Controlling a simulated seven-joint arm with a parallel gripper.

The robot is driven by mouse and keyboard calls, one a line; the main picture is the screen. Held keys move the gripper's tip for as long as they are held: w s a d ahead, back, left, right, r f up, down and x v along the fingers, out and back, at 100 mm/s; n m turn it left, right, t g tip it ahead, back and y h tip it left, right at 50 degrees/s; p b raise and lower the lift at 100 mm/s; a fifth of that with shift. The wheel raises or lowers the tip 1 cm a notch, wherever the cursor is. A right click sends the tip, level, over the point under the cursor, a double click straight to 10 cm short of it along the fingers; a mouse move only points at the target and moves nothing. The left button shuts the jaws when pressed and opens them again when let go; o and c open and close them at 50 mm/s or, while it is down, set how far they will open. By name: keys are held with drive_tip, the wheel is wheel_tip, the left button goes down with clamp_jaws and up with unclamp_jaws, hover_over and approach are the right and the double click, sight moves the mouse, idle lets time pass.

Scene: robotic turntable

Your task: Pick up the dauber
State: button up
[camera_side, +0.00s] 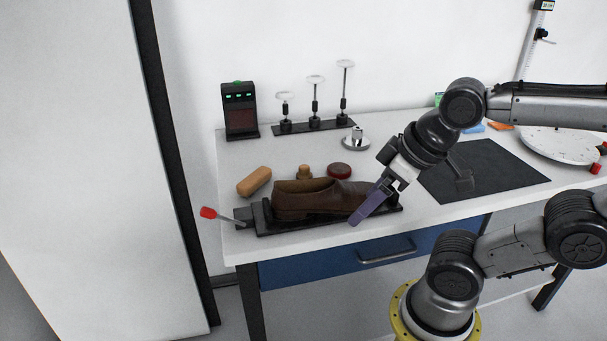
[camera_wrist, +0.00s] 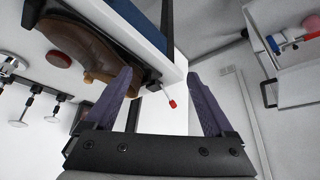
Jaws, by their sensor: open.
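What looks like the dauber, a small tan wooden knob (camera_side: 304,172), stands on the white table just behind the brown shoe (camera_side: 300,201). My gripper (camera_side: 358,218) has purple fingers and hangs in front of the shoe's right end, to the right of and nearer than the knob. In the wrist view my gripper (camera_wrist: 160,73) is open with nothing between its fingers, and the shoe (camera_wrist: 85,45) lies beyond the left finger.
The shoe sits on a black holder (camera_side: 247,217) with a red-tipped lever (camera_side: 208,212) past the table's left edge. A tan block (camera_side: 254,182) and a red round tin (camera_side: 339,170) flank the knob. Several upright stands (camera_side: 315,100) and a black device (camera_side: 239,110) line the back.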

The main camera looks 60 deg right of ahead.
drive_tip(key=shift+o, duration=0.5)
